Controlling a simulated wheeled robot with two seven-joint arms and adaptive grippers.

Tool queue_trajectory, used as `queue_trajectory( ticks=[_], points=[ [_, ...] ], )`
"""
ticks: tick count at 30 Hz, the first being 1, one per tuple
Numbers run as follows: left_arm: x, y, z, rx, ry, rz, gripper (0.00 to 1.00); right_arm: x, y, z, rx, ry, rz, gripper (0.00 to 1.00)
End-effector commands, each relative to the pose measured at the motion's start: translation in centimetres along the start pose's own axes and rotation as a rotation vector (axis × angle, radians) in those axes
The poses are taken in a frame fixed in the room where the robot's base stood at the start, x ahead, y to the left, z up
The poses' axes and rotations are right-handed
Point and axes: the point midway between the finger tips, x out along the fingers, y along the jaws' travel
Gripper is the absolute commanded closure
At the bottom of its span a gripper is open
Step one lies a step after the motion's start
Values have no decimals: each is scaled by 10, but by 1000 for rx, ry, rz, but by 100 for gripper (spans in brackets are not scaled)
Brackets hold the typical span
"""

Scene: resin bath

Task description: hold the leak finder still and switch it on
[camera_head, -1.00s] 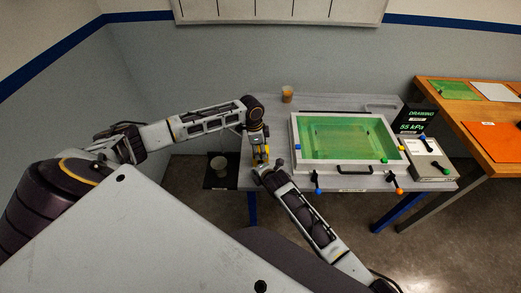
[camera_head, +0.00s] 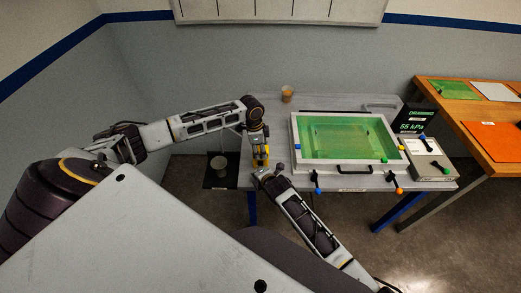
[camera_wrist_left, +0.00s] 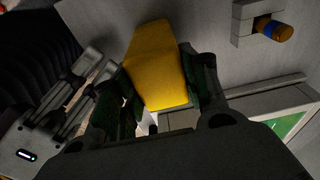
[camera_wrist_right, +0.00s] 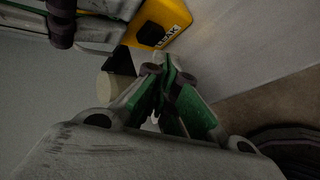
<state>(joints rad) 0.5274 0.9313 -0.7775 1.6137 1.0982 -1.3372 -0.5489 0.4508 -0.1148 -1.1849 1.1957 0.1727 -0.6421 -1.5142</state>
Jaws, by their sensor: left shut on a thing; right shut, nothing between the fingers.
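The yellow leak finder (camera_head: 261,155) is held at the left front edge of the grey table. My left gripper (camera_head: 259,144) is shut on it. In the left wrist view its yellow body (camera_wrist_left: 157,65) sits between the green finger pads. In the right wrist view one end of the leak finder (camera_wrist_right: 163,22) shows a white label and a dark patch. I cannot tell whether that patch is a switch. My right gripper (camera_wrist_right: 168,72) is shut and empty, with its tips just below the leak finder and apart from it in that view.
A white-framed bath (camera_head: 297,133) with a green sheet stands on the table, with coloured-knob levers along its edges. A display (camera_head: 412,121) reads 55 kPa beside a grey box (camera_head: 427,165).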

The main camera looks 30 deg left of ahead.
Motion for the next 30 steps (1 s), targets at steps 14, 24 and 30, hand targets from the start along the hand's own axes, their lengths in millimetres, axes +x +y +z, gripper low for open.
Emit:
queue_trajectory(
  ticks=[14, 24, 30],
  points=[
    [0, 0, 0, 0, 0, -1, 85, -21, -15, -15, 0, 0, 1, 100],
    [0, 0, 0, 0, 0, -1, 85, -33, -24, -24, 0, 0, 0, 100],
    [0, 0, 0, 0, 0, -1, 85, -34, -24, -24, 0, -1, 0, 100]
  ],
)
